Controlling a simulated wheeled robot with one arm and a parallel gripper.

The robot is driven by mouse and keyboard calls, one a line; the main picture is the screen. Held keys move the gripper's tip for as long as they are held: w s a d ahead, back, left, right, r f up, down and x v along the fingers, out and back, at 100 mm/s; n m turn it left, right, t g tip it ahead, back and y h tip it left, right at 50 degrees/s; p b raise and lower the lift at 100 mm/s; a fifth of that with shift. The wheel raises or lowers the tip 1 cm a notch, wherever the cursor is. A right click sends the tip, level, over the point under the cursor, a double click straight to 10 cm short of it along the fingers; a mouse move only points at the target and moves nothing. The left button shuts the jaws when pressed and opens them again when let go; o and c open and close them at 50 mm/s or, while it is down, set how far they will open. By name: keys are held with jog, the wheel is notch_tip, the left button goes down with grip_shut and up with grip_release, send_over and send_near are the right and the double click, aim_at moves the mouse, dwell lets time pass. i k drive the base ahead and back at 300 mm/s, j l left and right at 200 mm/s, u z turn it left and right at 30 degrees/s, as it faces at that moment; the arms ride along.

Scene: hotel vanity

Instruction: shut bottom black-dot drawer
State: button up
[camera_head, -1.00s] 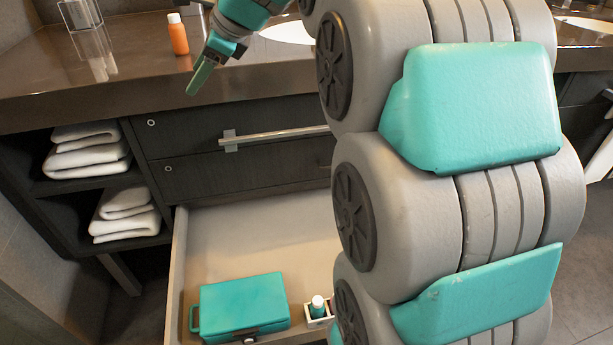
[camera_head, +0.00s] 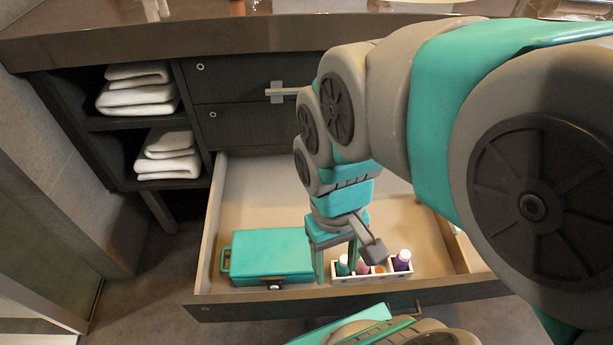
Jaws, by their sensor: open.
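The bottom drawer (camera_head: 240,190) is pulled well out from the dark vanity. Its dark front panel (camera_head: 240,309) lies nearest me, seen mostly from above, with part of a handle (camera_head: 418,306) showing at its outer side. My gripper (camera_head: 337,270) is open and points down over the drawer's front part, between a teal box and a bottle holder. I cannot tell whether its fingers touch anything. My arm hides the drawer's right rear part.
The drawer holds a teal box (camera_head: 270,254) and a pale holder (camera_head: 345,279) with several small bottles. Two closed drawers (camera_head: 240,125) sit above. Folded towels (camera_head: 138,95) fill open shelves at left. Floor (camera_head: 150,280) is clear at front left.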

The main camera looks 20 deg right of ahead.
aim_at(258, 188)
jog(key=k+l+u, duration=0.1)
jog(key=u, duration=0.15)
jog(key=k+l+z, duration=0.35)
jog(key=k+l, duration=0.4)
jog(key=k+l+u, duration=0.1)
jog(key=k+l, duration=0.35)
